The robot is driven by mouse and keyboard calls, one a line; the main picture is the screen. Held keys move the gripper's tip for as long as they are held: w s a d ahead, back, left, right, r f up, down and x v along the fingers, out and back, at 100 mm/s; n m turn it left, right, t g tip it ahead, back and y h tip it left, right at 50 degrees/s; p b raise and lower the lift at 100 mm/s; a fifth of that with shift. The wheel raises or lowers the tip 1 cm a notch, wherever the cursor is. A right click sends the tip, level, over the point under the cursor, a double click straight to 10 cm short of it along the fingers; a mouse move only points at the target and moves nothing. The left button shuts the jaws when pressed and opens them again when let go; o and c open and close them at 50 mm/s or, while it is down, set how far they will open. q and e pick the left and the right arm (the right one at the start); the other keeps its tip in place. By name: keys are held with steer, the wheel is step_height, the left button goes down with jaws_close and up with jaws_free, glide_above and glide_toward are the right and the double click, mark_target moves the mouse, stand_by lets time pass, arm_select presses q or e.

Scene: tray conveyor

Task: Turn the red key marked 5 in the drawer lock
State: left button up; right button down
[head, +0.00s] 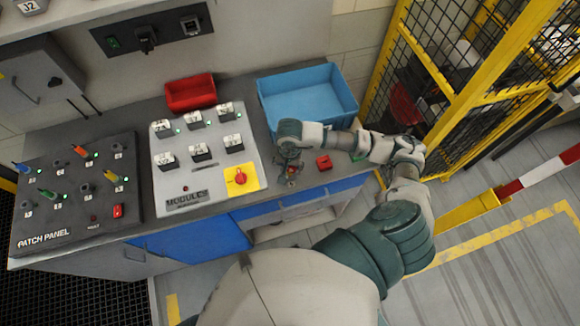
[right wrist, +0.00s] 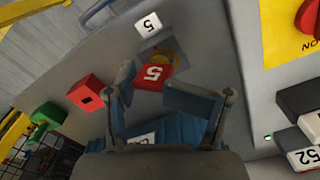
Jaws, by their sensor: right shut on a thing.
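The red key marked 5 (right wrist: 154,76) shows in the right wrist view between the fingertips of my right gripper (right wrist: 148,84), which is shut on it. The key's far end meets a grey lock block (right wrist: 152,46) with a brass-coloured face. Whether the key is fully inserted cannot be told. A white label with a 5 (right wrist: 148,23) lies beside the lock. In the head view my right gripper (head: 288,172) points down at the worktop's right part and mostly hides the key and lock. My left gripper is not in view.
A red slotted block (head: 324,162) stands right of my gripper. A blue bin (head: 262,92) and red bin (head: 190,104) stand behind. The module panel (head: 160,190) with a red knob (head: 240,177) is close on the left. A yellow cage (head: 440,75) stands at right.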

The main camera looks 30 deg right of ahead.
steer(key=shift+a+f, duration=0.15)
steer(key=shift+m, duration=0.3)
steer(key=shift+m+b, duration=0.3)
steer(key=shift+m, duration=1.2)
steer(key=m+b, duration=0.1)
steer(key=m, duration=0.1)
steer(key=shift+m, duration=0.4)
steer(key=shift+c, duration=0.8)
jaws_free()
